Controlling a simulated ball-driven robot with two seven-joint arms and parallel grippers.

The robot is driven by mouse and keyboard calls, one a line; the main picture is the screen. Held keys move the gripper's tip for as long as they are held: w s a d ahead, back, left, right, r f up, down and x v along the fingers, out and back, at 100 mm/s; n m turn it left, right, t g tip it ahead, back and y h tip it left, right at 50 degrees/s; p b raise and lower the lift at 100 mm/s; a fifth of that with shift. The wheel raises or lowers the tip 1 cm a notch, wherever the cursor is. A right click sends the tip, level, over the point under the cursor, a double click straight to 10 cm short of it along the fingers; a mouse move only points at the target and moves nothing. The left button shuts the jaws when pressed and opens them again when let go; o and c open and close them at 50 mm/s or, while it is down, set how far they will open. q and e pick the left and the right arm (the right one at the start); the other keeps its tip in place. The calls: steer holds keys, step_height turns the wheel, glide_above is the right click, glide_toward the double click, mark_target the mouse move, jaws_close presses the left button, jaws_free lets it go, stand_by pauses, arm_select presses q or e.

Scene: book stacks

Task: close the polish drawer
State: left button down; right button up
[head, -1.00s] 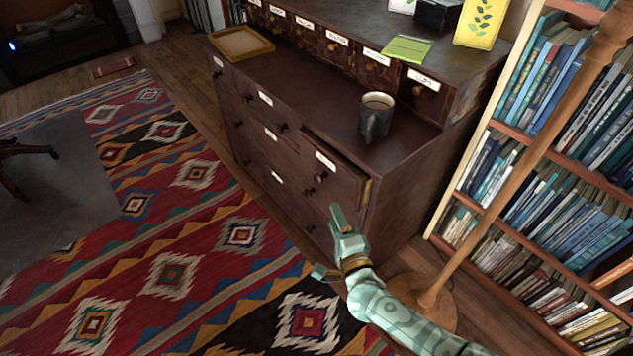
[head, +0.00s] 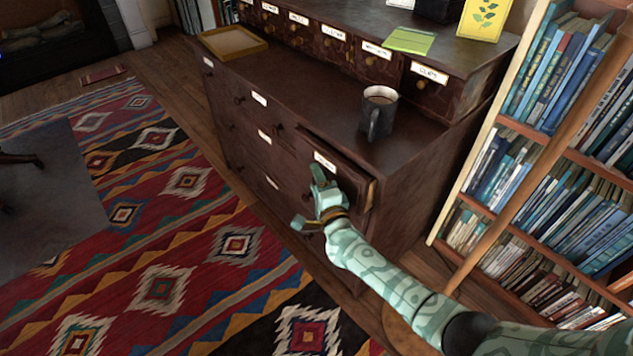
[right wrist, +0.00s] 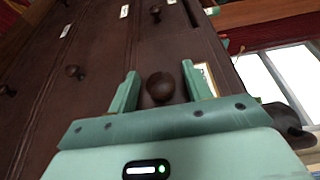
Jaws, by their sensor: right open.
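The polish drawer is probably the upper right drawer (head: 352,180) of the dark wooden chest; it stands out a little past the chest front. I cannot read its label (head: 325,162). My right gripper (head: 310,197) is open in front of this drawer, its fingers pointing at the front. In the right wrist view the gripper (right wrist: 159,83) has a round dark knob (right wrist: 160,87) between its two parted fingers, with gaps on both sides. In the head view that knob is hidden behind the gripper. My left gripper is not in view.
A dark mug (head: 378,112) stands on the chest top (head: 310,100) above the drawer, and a shallow tray (head: 232,43) lies at its far left. A bookshelf (head: 505,125) and a wooden pole (head: 530,150) stand close on the right.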

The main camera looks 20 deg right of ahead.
mark_target(331, 174)
steer(key=shift+c, duration=0.2)
